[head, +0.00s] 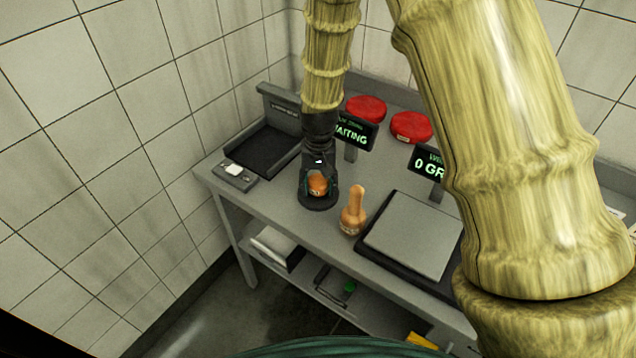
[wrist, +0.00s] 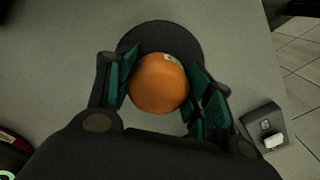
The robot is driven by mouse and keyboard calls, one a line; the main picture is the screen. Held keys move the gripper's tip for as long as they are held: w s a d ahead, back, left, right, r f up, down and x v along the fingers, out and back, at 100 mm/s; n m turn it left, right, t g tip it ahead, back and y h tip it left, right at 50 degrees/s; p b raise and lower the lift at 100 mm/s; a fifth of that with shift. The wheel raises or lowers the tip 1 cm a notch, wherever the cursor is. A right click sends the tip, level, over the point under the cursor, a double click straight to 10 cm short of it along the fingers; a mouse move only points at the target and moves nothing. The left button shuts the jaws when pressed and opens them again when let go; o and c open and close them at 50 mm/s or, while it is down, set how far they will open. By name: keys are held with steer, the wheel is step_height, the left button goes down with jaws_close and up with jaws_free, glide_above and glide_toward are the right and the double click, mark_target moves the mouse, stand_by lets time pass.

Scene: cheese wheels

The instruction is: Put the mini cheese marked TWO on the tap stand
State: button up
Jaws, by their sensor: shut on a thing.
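My gripper (head: 318,183) is shut on an orange mini cheese (wrist: 159,84), with a teal-padded finger on each side of it. A pale label shows on the cheese's upper edge in the wrist view, but I cannot read its mark. The cheese also shows between the fingers in the head view (head: 318,184). A round black disc, which looks like the tap stand (head: 317,203), lies on the bench directly beneath. Its dark rim shows around the cheese in the wrist view (wrist: 140,36). I cannot tell whether the cheese touches it.
A wooden mallet (head: 354,212) stands just right of the disc, before a scale plate (head: 410,236). A small switch box (head: 235,174) and a black tray (head: 262,150) are left. Red cheese wheels (head: 411,127) and lit displays (head: 353,131) stand behind.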

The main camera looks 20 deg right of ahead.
mark_target(319, 181)
steer(key=shift+f, duration=0.35)
steer(key=o, duration=1.1)
steer(key=shift+f, duration=0.1)
steer(key=shift+c, duration=0.2)
step_height(319, 181, up, 12)
steer(key=b, duration=0.3)
